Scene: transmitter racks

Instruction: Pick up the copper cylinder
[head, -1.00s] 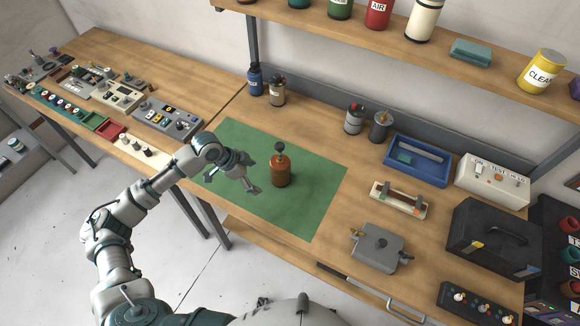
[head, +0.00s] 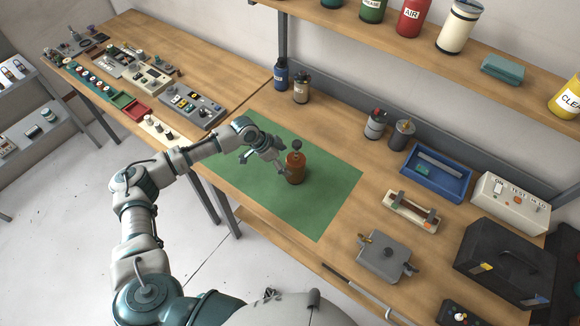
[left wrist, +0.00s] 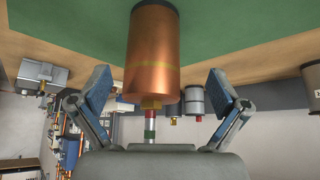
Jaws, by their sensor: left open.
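The copper cylinder (head: 295,169) stands upright on the green mat (head: 315,215), with a dark knob on a stem on top. My left gripper (head: 272,163) is open just to the left of it, its fingers reaching toward its side. In the left wrist view the copper cylinder (left wrist: 153,55) lies between the two spread fingers of the left gripper (left wrist: 158,92), with clear gaps on both sides. That view appears upside down, with the mat at the top. My right gripper is not in view.
Several small bottles and canisters (head: 375,124) stand along the back of the bench. A blue tray (head: 437,174), a grey box (head: 385,257) and a black case (head: 505,262) are to the right. Control panels (head: 185,105) are at the left. The mat around the cylinder is clear.

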